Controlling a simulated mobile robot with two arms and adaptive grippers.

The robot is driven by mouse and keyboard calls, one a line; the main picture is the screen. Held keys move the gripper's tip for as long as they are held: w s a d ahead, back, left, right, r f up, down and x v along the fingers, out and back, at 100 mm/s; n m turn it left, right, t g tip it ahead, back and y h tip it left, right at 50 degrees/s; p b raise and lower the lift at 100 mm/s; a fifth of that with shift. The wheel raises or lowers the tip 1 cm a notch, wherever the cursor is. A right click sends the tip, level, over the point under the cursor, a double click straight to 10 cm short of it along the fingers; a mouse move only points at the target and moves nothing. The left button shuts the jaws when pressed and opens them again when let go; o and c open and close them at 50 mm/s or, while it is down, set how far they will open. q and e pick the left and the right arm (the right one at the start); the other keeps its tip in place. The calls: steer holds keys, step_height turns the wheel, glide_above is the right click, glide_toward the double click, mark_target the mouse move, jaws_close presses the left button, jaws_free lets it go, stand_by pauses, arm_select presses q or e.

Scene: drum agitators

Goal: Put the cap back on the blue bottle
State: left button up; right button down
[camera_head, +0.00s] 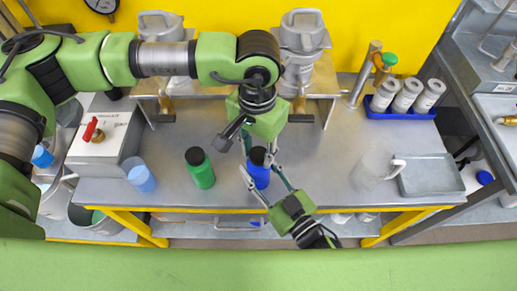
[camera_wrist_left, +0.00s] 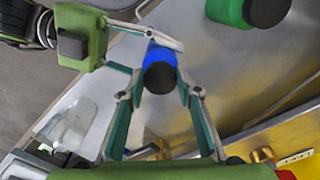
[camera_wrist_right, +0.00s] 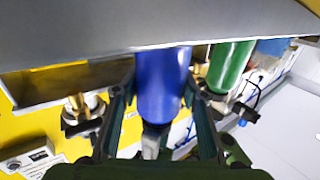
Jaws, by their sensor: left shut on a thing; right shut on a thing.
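The blue bottle (camera_head: 260,176) stands upright near the front edge of the metal table. My right gripper (camera_head: 258,172) reaches in from the front and is shut on its body; the bottle (camera_wrist_right: 160,82) fills the space between its fingers in the right wrist view. The black cap (camera_wrist_left: 160,77) is at the bottle's mouth. My left gripper (camera_wrist_left: 160,93) comes from above and is shut on the cap, a finger on either side. The cap (camera_head: 257,155) lines up with the bottle from above. Whether it is fully seated I cannot tell.
A green bottle (camera_head: 200,170) with a black cap stands just left. A blue cup (camera_head: 142,179) is further left. A clear jug (camera_head: 374,170) and a metal tray (camera_head: 430,176) are at the right. A blue tray (camera_head: 404,114) holds white bottles.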

arm_select(q)
steer(key=m, duration=0.8)
steer(key=shift+w+a+m, duration=0.1)
steer(key=shift+w+m, duration=0.05)
steer(key=shift+m, duration=0.25)
steer(key=o, duration=0.7)
steer(key=shift+r, duration=2.3)
steer(key=shift+c, duration=0.2)
